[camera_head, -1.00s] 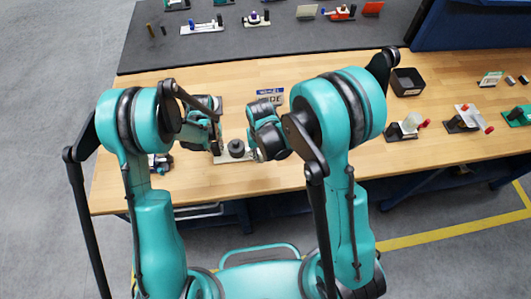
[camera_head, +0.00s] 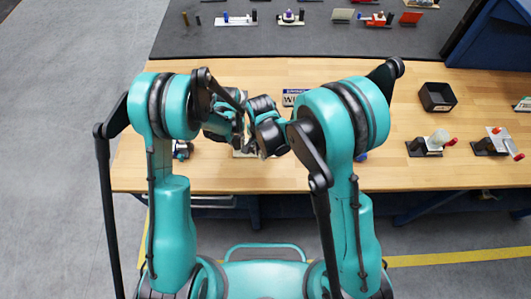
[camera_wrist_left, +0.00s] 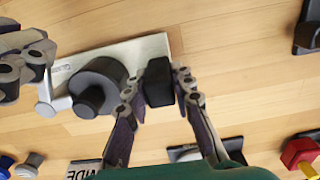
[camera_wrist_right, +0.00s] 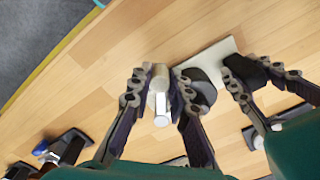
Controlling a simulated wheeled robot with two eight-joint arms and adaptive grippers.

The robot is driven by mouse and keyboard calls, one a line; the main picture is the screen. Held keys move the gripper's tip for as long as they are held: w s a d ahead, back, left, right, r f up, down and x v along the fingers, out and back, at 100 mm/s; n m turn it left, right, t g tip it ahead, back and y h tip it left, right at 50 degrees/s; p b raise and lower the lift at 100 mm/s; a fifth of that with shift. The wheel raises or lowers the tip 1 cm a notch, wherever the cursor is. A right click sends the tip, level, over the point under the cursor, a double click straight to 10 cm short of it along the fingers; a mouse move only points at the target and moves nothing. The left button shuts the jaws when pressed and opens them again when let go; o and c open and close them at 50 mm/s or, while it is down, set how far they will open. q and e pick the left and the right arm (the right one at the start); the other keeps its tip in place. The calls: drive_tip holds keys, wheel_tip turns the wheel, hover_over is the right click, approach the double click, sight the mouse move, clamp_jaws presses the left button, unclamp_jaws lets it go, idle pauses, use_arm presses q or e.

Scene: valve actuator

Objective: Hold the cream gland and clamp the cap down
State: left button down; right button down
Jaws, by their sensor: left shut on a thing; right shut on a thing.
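A pale plate (camera_wrist_left: 150,50) on the wooden bench carries a dark round stepped part, perhaps the cap (camera_wrist_left: 97,85). A black block (camera_wrist_left: 158,82) stands by the plate's end. My left gripper (camera_wrist_left: 160,84) is shut on that block, one finger on each side. My right gripper (camera_wrist_right: 160,92) is shut on the cream cylinder. In the head view my left gripper (camera_head: 238,130) and right gripper (camera_head: 270,135) nearly meet and hide most of the plate.
A blue-and-white sign (camera_head: 291,98) lies behind my grippers. A small device (camera_head: 182,150) sits at the left. A dark mat (camera_head: 300,45) with several devices lies at the back.

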drive_tip(key=shift+w+a, duration=0.25)
drive_tip(key=shift+a, duration=0.1)
use_arm(q)
drive_tip(key=shift+s+d, duration=0.1)
idle(0.3)
use_arm(e)
drive_tip(key=c, duration=1.4)
unclamp_jaws()
wheel_tip(320, 180, up, 12)
use_arm(q)
drive_tip(key=c, duration=1.2)
unclamp_jaws()
drive_tip(key=shift+r, duration=0.15)
